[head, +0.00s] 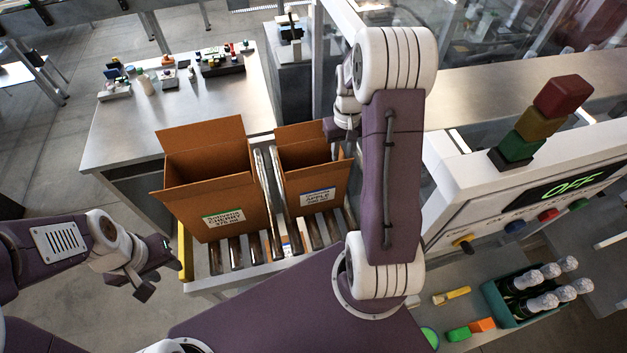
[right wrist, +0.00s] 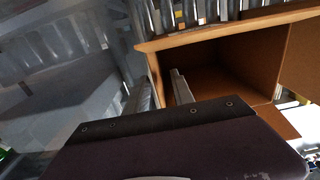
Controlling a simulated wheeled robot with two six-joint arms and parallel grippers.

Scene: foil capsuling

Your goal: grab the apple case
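The apple case (head: 303,160) is an open brown cardboard box with a blue-edged white label reading APPLE, upright on the roller rack. My right gripper (head: 342,131) is at the upper right rim of this case, partly hidden by its own arm. The right wrist view shows the inside of an open cardboard box (right wrist: 225,65) just beyond the dark gripper body, with a pale bar at its left wall. I cannot tell whether the right fingers grip the wall. My left gripper (head: 160,276) is open and empty, left of the rack.
A larger open box labelled CHERRY (head: 207,178) stands left of the apple case, with a metal rail (head: 266,195) between. The machine with the OFF display (head: 545,192) is at right. A green crate of bottles (head: 498,306) is at lower right. A steel table (head: 120,135) with small items is behind.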

